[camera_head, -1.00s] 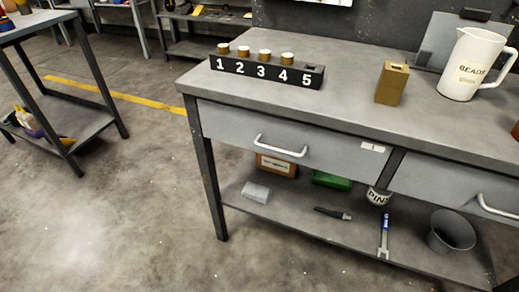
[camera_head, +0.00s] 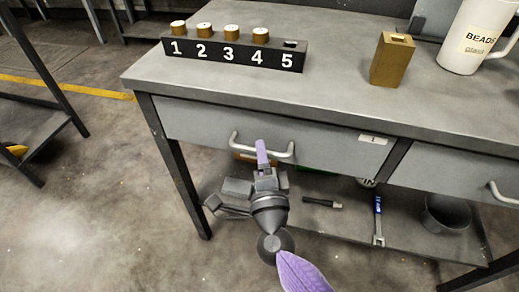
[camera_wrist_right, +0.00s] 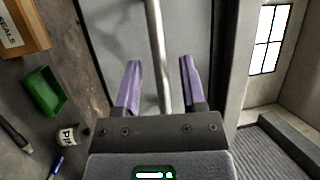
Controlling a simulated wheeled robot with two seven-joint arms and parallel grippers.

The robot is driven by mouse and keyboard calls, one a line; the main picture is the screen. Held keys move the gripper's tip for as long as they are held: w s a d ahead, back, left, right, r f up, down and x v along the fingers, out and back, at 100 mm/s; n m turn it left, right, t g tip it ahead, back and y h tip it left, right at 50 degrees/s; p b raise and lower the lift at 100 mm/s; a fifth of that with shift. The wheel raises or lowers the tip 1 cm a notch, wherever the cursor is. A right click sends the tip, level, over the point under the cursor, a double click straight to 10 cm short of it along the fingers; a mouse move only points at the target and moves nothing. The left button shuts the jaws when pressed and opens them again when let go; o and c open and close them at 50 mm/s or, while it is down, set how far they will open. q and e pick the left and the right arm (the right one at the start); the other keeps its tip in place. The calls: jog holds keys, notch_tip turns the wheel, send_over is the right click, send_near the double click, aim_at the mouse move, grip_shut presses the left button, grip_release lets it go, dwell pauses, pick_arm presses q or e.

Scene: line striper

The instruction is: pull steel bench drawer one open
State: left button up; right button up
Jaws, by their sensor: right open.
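Steel bench drawer one (camera_head: 325,146) is the grey front at the left of the bench, with a label reading 1 near its right end. It looks shut. Its silver bar handle (camera_head: 236,143) is partly covered by my right gripper (camera_head: 262,152), which is in front of it in the head view. In the right wrist view, the handle bar (camera_wrist_right: 157,62) runs between the two purple fingers of my right gripper (camera_wrist_right: 160,85). The fingers are open, with a gap on both sides of the bar. My left gripper is not in view.
On the bench top (camera_head: 220,85) are a numbered black rack (camera_head: 225,53), a brass-coloured block (camera_head: 392,60) and a white BEADS jug (camera_head: 474,38). The lower shelf (camera_head: 345,226) holds a wrench (camera_head: 378,222) and a grey bucket (camera_head: 446,214). Floor in front is clear.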

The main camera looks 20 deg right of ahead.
jog(key=shift+x, duration=0.8)
grip_shut()
dwell(0.9)
